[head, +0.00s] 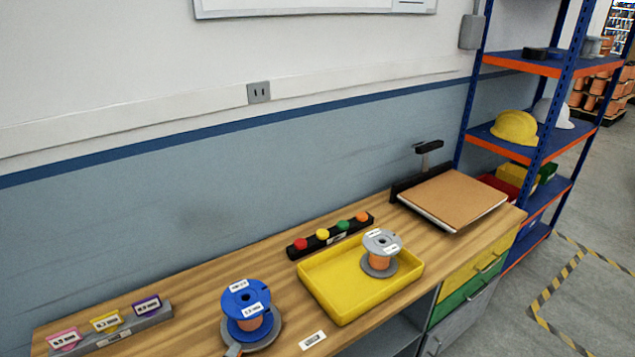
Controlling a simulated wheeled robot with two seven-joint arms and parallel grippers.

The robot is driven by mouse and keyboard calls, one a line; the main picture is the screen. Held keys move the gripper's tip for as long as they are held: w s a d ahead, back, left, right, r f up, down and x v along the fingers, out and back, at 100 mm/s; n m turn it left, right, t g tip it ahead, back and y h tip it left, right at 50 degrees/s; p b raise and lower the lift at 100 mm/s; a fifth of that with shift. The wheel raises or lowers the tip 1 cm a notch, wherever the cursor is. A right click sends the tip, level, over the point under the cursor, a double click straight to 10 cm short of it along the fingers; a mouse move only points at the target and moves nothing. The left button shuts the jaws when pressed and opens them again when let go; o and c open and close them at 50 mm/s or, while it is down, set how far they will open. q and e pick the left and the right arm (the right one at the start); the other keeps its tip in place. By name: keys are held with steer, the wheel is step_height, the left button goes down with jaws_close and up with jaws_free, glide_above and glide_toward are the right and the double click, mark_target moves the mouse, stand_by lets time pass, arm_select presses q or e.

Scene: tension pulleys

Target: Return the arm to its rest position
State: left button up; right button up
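Neither of my arms nor grippers shows in the head view. A blue spool (246,299) with white labels and a copper-coloured winding stands upright on a round grey base (268,335) at the front of the wooden bench (215,275). A small grey piece sticks out from this base at the bottom edge; I cannot tell what it is. A grey spool (381,243) with a copper winding stands upright on a round grey base inside the right part of the yellow tray (345,312).
A grey holder (125,332) with pink, yellow and purple labelled tags is at the left. A black strip (331,236) with coloured knobs lies behind the tray. A brown board (453,198) lies at the right, near a blue and orange shelf (524,152). The bench's back left is clear.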

arm_select(q)
steer(key=s+a+f+n+g, duration=0.1)
steer(key=s+n+g, duration=0.3)
steer(key=s+n, duration=0.6)
steer(key=s+a+f+n+g, duration=0.2)
steer(key=s+n+g, duration=0.2)
steer(key=s+n, duration=0.6)
step_height(320, 180, down, 30)
steer(key=w+n, duration=0.2)
steer(key=s+a+f+g, duration=0.2)
steer(key=s+a+f, duration=0.1)
steer(key=s+f, duration=1.7)
steer(key=shift+f+m, duration=0.2)
steer(key=shift+m, duration=0.1)
